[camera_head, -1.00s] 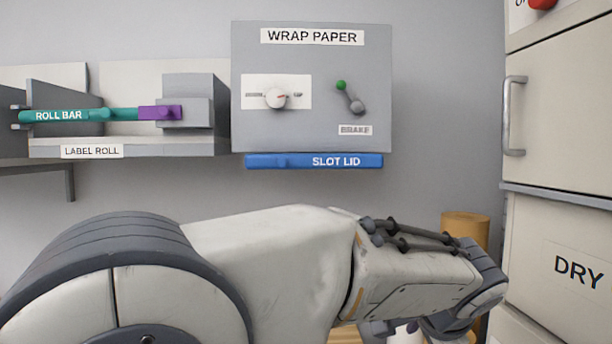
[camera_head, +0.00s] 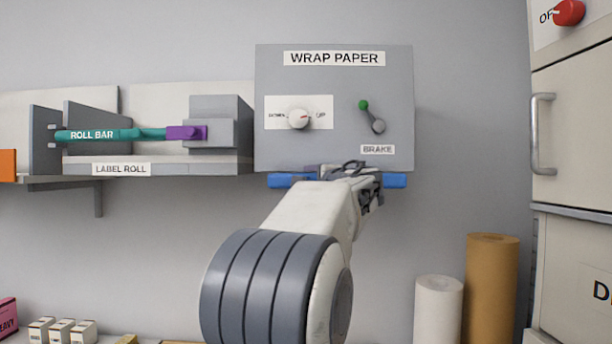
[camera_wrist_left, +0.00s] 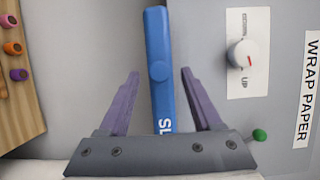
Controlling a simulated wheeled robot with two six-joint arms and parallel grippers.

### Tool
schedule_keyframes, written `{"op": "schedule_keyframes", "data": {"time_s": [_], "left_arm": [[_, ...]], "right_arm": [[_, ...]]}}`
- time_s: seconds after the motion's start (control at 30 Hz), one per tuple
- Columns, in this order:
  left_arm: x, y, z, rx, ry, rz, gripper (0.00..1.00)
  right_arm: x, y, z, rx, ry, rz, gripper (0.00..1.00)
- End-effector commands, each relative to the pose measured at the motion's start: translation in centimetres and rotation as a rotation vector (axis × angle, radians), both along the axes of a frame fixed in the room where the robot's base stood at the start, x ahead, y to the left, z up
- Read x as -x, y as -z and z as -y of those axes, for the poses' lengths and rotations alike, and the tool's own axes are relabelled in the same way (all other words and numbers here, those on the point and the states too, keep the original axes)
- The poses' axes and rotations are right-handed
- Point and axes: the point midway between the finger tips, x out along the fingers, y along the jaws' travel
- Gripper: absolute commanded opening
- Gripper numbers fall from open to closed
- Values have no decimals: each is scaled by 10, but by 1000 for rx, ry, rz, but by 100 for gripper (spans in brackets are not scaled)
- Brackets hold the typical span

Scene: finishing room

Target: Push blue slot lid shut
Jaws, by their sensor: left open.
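The blue slot lid (camera_head: 395,181) is a long bar along the lower edge of the grey wrap paper box (camera_head: 340,140). Its middle is hidden behind my left arm in the head view. My left gripper (camera_head: 345,170) is in front of the lid. In the left wrist view the lid (camera_wrist_left: 159,35), with its round knob, runs lengthwise between the two open purple fingers of my left gripper (camera_wrist_left: 160,73). Gaps show on both sides, and I cannot tell whether anything touches. My right gripper is not in view.
A dial (camera_head: 299,118) and a green-tipped brake lever (camera_head: 371,117) sit on the box front above the lid. The label roll shelf with its teal roll bar (camera_head: 100,135) is to the left. White (camera_head: 438,310) and brown rolls (camera_head: 491,290) stand lower right.

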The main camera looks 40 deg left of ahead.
Motion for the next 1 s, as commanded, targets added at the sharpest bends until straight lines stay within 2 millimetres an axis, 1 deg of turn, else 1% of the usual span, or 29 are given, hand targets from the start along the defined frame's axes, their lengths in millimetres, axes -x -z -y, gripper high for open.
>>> {"op": "schedule_keyframes", "data": {"time_s": [0.03, 0.1, 0.23, 0.37, 0.57, 0.6, 0.67, 0.7, 0.77, 1.0], "left_arm": [[-3, -3, -9, 1, -4, -4, 66], [-7, -3, -18, 1, -2, -1, 66], [-12, -1, -28, 1, 0, -1, 66], [-14, 0, -33, 1, 0, 0, 66], [-14, 1, -33, 0, 1, 1, 66], [-14, 1, -33, 0, 1, 1, 62], [-14, 1, -32, 1, 1, 1, 39], [-14, 1, -32, 1, 1, 1, 24], [-14, 0, -32, 1, 1, 1, 1], [-16, 0, -34, 1, 1, 0, 0]], "right_arm": [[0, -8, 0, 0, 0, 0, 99], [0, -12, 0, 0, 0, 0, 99], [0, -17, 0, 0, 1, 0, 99], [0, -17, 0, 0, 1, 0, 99], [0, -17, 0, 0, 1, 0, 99], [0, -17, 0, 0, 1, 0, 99], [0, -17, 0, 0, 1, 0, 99], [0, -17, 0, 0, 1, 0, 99], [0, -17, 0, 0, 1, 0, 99], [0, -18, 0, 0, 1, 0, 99]]}}
